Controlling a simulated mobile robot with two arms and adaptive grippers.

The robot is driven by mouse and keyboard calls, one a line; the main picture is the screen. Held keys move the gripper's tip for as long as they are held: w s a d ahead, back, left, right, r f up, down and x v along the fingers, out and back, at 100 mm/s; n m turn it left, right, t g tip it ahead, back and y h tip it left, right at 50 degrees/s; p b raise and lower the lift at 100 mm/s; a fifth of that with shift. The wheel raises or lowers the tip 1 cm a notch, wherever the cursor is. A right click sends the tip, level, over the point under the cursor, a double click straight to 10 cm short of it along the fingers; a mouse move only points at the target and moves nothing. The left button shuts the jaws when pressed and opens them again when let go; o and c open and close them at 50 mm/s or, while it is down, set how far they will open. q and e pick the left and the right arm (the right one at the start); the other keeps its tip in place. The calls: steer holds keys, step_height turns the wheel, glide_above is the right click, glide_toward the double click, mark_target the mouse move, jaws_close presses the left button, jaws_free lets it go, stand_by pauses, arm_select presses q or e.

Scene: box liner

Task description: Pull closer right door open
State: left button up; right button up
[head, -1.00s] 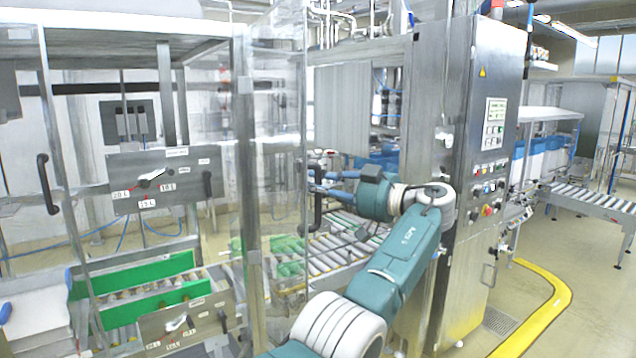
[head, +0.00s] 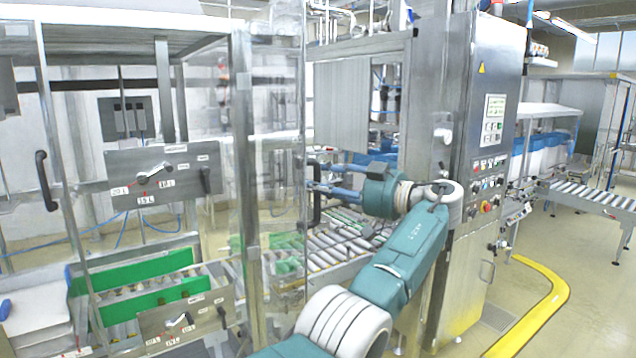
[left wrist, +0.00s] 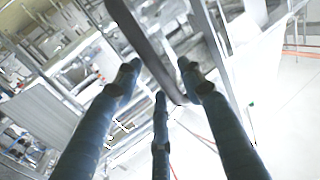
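The closer right door (head: 275,130) is a clear panel in a metal frame, seen at a steep angle in the head view. Its black upright handle (head: 317,198) is at the panel's right edge. My left gripper (head: 318,183) is at this handle, fingers pointing left. In the left wrist view the dark handle bar (left wrist: 146,48) runs slantwise between the spread fingers of my left gripper (left wrist: 160,85). The fingers look open around or beside the bar; firm contact cannot be made out. My right gripper is not in view.
Another black handle (head: 43,183) is on the frame at the left. A steel control cabinet (head: 480,150) stands close to the right of my arm. A roller conveyor (head: 340,245) lies behind the door. A yellow floor rail (head: 545,310) curves at the lower right.

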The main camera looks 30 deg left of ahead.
arm_select(q)
steer(key=d, duration=0.6)
steer(key=shift+d, duration=0.35)
steer(key=shift+s+a, duration=0.1)
steer(key=shift+f, duration=0.15)
